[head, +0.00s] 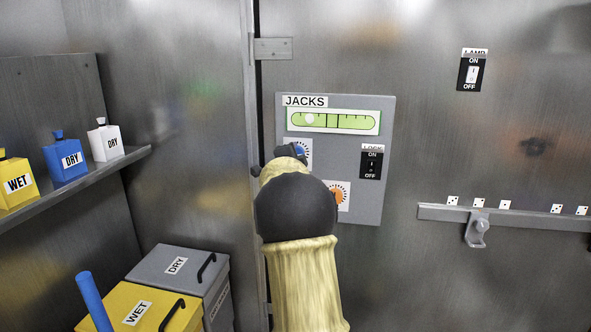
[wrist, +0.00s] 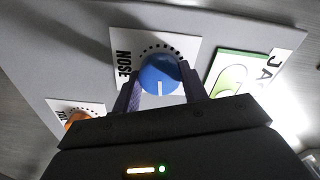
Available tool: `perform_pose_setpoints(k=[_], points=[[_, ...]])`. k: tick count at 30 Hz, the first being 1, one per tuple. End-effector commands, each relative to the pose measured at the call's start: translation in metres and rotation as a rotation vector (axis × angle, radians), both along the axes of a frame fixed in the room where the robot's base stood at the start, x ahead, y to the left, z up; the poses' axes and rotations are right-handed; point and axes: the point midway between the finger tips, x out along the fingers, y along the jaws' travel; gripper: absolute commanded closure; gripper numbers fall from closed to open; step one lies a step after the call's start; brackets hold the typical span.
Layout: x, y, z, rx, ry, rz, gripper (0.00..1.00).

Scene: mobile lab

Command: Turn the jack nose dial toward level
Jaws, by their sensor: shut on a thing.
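The jacks panel (head: 337,147) is a grey plate on the metal wall in the head view. Its level vial (head: 333,121) is green, with a pale bubble (head: 309,119) left of the middle marks. The blue nose dial (wrist: 160,76) has a white pointer line and sits on a white card marked NOSE. My gripper (wrist: 168,88) is shut on the nose dial, one finger on each side.
A black lock switch (head: 371,163) is on the panel's right side. A lamp switch (head: 472,72) and a rail with a hook (head: 477,230) are farther right. A shelf (head: 75,178) with labelled bottles and lidded bins (head: 183,268) stand at left.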

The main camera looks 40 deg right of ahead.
Motion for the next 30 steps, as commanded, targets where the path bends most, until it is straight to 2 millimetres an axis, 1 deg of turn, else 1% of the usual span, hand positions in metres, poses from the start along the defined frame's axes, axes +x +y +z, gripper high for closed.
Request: perform_pose_setpoints(k=[1,6,12,18,29,30], points=[[-0.0001,-0.0001,-0.0057,0.028,-0.033,0.0,0.8],[-0.0002,-0.0006,-0.0049,0.111,-0.129,0.0,0.8],[-0.0003,-0.0005,-0.0034,0.176,-0.203,-0.001,0.8],[-0.0003,-0.0005,-0.002,0.203,-0.234,0.0,0.8],[-0.0002,-0.0006,-0.0019,0.208,-0.237,-0.001,0.8],[-0.0002,-0.0006,-0.0019,0.208,-0.237,-0.001,0.55]])
